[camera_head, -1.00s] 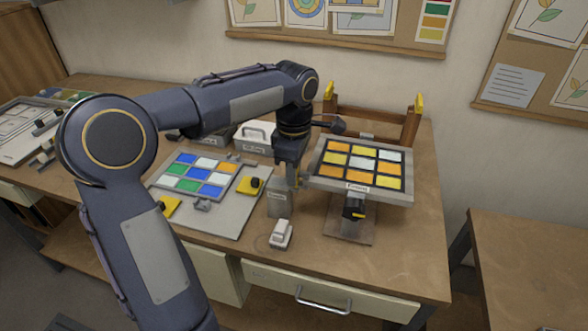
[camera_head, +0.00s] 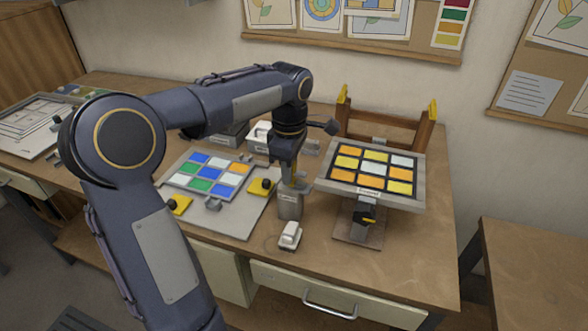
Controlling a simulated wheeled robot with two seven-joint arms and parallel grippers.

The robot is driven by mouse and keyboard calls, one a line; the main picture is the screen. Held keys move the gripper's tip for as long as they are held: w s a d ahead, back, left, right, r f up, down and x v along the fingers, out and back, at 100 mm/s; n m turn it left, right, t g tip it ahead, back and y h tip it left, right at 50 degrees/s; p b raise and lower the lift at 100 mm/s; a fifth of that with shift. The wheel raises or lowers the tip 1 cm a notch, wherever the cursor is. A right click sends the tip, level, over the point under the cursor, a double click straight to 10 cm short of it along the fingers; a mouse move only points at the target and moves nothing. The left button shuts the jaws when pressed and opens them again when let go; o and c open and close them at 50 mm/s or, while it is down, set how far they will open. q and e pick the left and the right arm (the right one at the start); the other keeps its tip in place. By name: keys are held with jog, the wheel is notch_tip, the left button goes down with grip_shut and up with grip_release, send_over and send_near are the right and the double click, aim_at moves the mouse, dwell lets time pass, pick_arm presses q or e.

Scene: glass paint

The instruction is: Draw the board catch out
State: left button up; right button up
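The tilted board (camera_head: 415,191), a grey frame with yellow, orange and white glass squares, stands on a stand at the right of the bench. Under its front edge sits a black knob with a yellow part (camera_head: 364,216), which looks like the board catch. My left gripper (camera_head: 291,184) points down, left of the tilted board and apart from the knob. Its tips are by a grey metal holder (camera_head: 290,206). Its fingers are too small and overlapped to tell whether they are open. My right gripper is out of view.
A flat grey board (camera_head: 236,222) with blue, green and white squares and yellow clamps (camera_head: 262,187) lies left of the holder. A small white-topped tool (camera_head: 290,235) stands in front. A wooden rack (camera_head: 380,143) is behind the tilted board. The bench's right end is clear.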

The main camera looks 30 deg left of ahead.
pick_arm(q)
jog(key=o, duration=0.4)
jog(key=shift+a, duration=0.2)
jog(key=shift+d, duration=0.1)
notch_tip(320, 180, up, 8)
jog(key=shift+f, duration=0.1)
dwell(0.4)
jog(key=shift+s+d, duration=0.15)
jog(key=shift+s, duration=0.15)
jog(key=s+d+f+m+t+h, duration=0.1)
jog(key=s+d+f+m+t, duration=0.1)
jog(key=s+m, duration=0.4)
jog(key=s+d+f+m+t+h, duration=0.1)
jog(key=s+d+f+m, duration=0.4)
jog(key=s+m, duration=0.1)
jog(key=s+d+f+m+t+h, duration=0.1)
jog(key=s+d+f+m+t, duration=0.1)
jog(key=s+m, duration=0.5)
jog(key=shift+s+d+f+t+h, duration=0.3)
jog(key=shift+s+d+f+h, duration=0.1)
jog(key=shift+s+d+f, duration=0.45)
